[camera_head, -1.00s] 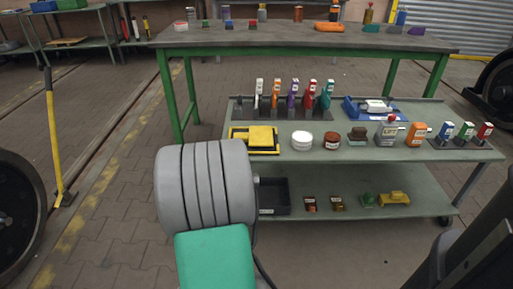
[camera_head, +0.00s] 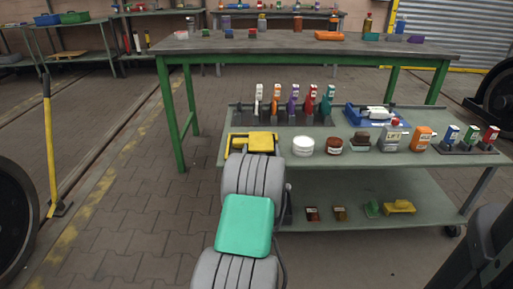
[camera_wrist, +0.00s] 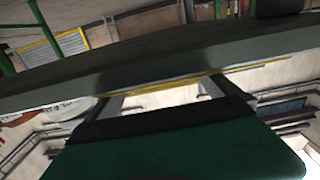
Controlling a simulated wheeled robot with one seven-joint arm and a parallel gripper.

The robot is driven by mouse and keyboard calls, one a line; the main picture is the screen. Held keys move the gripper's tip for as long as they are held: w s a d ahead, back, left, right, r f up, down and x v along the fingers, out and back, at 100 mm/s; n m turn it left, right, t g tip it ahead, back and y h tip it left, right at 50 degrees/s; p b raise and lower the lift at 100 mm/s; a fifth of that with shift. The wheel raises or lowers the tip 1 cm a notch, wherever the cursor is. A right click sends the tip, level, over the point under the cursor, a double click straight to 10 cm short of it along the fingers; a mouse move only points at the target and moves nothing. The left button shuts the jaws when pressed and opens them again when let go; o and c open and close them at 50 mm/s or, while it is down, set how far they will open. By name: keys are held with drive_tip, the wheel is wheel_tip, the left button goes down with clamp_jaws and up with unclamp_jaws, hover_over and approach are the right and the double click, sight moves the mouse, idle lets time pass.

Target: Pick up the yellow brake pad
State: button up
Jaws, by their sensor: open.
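A yellow block (camera_head: 261,142) sits in a yellow and black holder (camera_head: 235,148) at the left of the cart's upper shelf. Another yellow piece (camera_head: 399,206) lies on the lower shelf, at the right. I cannot tell from shape alone which is the brake pad. In the head view my arm reaches toward the upper-shelf block, covers its near side and hides my gripper. In the wrist view, which looks upside down, my gripper (camera_wrist: 162,92) is open. A thin yellow strip (camera_wrist: 165,83) along the shelf edge shows between its fingers; contact cannot be told.
A white round tub (camera_head: 303,146) stands right of the yellow holder. A brown tub (camera_head: 333,142) and several bottles stand farther right. Upright coloured items line the shelf's back (camera_head: 293,103). A green-legged table (camera_head: 220,43) stands behind.

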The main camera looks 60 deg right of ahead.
drive_tip(key=shift+w+d, duration=0.3)
drive_tip(key=shift+d, duration=0.25)
drive_tip(key=shift+c, duration=0.3)
drive_tip(key=c, duration=1.5)
drive_tip(key=shift+s+r, duration=0.1)
drive_tip(key=shift+r, duration=0.1)
drive_tip(key=shift+c, duration=0.6)
